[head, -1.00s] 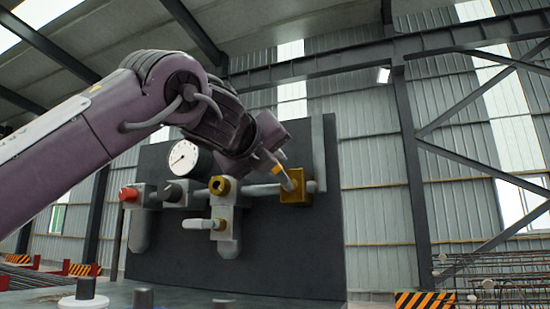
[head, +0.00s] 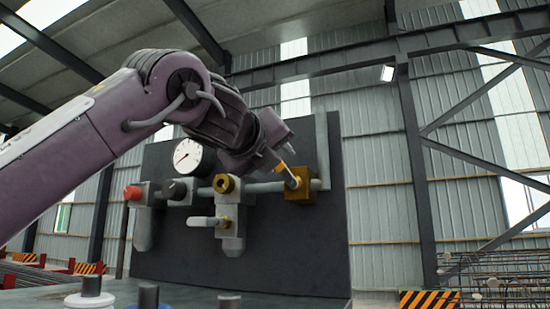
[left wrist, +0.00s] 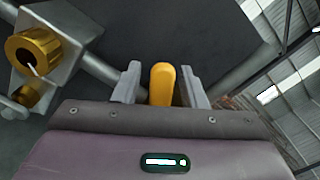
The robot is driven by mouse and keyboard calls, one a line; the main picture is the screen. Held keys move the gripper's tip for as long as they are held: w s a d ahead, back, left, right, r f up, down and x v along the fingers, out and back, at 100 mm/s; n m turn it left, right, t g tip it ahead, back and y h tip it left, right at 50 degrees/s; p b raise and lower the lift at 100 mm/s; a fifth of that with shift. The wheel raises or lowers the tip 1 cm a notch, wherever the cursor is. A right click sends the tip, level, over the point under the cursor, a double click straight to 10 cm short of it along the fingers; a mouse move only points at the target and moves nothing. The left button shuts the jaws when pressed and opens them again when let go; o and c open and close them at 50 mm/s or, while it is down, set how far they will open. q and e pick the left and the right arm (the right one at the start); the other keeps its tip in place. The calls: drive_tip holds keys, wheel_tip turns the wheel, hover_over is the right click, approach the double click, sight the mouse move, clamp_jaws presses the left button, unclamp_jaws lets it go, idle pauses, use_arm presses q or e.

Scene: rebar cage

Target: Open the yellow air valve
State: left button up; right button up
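The yellow air valve has a brass-yellow block (head: 304,188) at the right end of the horizontal pipe in the head view. Its yellow lever handle (left wrist: 162,84) shows upright in the left wrist view. My left gripper (head: 288,176) reaches the valve from the upper left in the head view. In the left wrist view my left gripper (left wrist: 161,88) is open, with one finger on each side of the handle and a narrow gap on both sides. The handle's lower end is hidden behind the gripper body. My right gripper is out of view.
A dark panel (head: 275,245) carries the pipework, with a white gauge (head: 188,156), a red knob (head: 132,193), a black knob (head: 174,190) and a brass fitting (head: 224,184) left of the valve. A pale lever (head: 203,222) sits below. Free space lies right of the panel.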

use_arm(q)
drive_tip(key=b+v, duration=0.3)
drive_tip(key=v, duration=0.4)
drive_tip(key=shift+s, duration=0.35)
drive_tip(key=shift+w+a, duration=0.1)
